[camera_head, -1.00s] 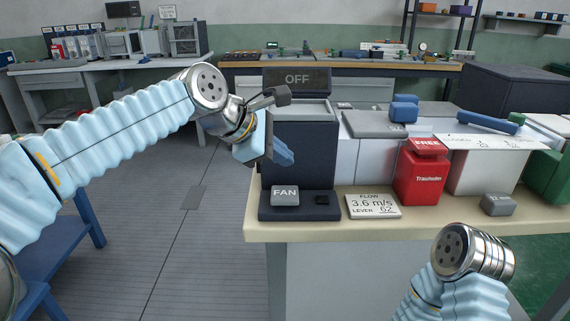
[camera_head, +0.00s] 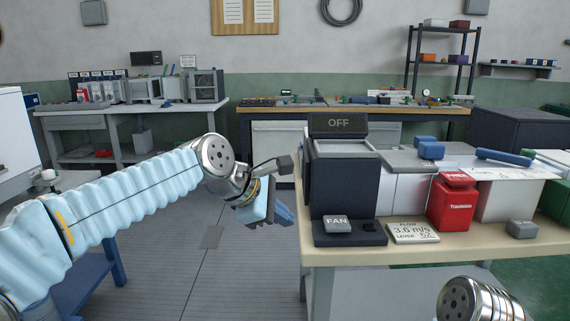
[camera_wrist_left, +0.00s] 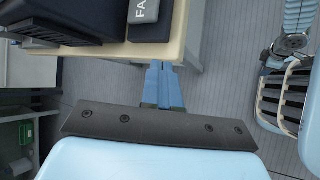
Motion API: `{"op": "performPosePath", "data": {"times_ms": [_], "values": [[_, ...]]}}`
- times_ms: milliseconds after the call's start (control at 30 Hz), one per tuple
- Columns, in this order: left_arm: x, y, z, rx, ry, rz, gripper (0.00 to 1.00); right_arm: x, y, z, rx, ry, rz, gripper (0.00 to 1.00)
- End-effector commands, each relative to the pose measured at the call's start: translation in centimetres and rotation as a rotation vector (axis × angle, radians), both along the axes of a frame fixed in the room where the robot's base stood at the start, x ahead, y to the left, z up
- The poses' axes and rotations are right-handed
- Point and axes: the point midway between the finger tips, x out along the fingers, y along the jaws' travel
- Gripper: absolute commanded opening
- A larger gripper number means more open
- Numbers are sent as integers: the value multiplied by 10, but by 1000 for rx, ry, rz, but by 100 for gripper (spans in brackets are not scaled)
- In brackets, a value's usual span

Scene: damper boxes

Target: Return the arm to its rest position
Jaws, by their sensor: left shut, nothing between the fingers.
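My left arm comes in from the left in the head view, covered in a light blue sleeve. Its gripper (camera_head: 284,215) hangs in the air just left of the workbench, beside the dark fan unit. In the left wrist view the blue fingers (camera_wrist_left: 163,82) are together and empty, by the bench corner. My right arm's silver wrist joint (camera_head: 470,300) shows at the bottom right; its gripper is out of view.
The workbench (camera_head: 420,251) holds the dark fan unit (camera_head: 343,185) with an OFF display (camera_head: 339,123), a FAN button (camera_head: 336,224), a flow card (camera_head: 412,233) and a red box (camera_head: 452,203). Open floor (camera_head: 180,265) lies left of it. A blue stand (camera_head: 92,281) is under my left arm.

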Motion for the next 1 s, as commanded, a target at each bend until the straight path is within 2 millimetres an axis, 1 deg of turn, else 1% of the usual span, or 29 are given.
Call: {"op": "performPosePath", "data": {"times_ms": [167,200,267,300,367,467,567,600,667,700,767,800,833,867,900,967,1000], "values": [[11,2,-33,44,-12,-31,0,0,0,0,1,0,1,43],[14,2,-44,57,-17,-41,0,0,0,0,1,0,1,43],[18,3,-59,75,-24,-57,0,0,0,0,0,1,1,43],[21,4,-73,93,-26,-71,0,0,0,0,0,1,1,43],[25,6,-94,119,-34,-95,0,0,0,0,0,1,1,43],[30,10,-136,168,-48,-141,0,0,0,0,0,1,1,43],[32,17,-187,225,-62,-204,0,0,0,0,0,1,1,43],[30,22,-212,252,-66,-236,0,0,0,0,0,1,1,43],[25,29,-255,296,-76,-293,0,0,0,0,1,0,1,43],[18,36,-288,328,-81,-340,0,0,0,0,0,1,1,43],[1,47,-338,377,-91,-424,0,0,0,0,0,1,1,43],[-13,54,-370,406,-100,-482,0,0,0,0,0,1,1,43],[-25,60,-392,425,-106,-527,0,0,0,0,1,0,1,43],[-39,65,-414,443,-112,-574,0,0,0,0,0,1,1,43],[-60,72,-441,465,-121,-638,0,0,0,0,0,1,1,43],[-93,81,-476,490,-136,-733,0,0,0,0,1,0,1,43],[-117,86,-496,501,-149,-795,0,0,0,0,1,0,1,43]]}}
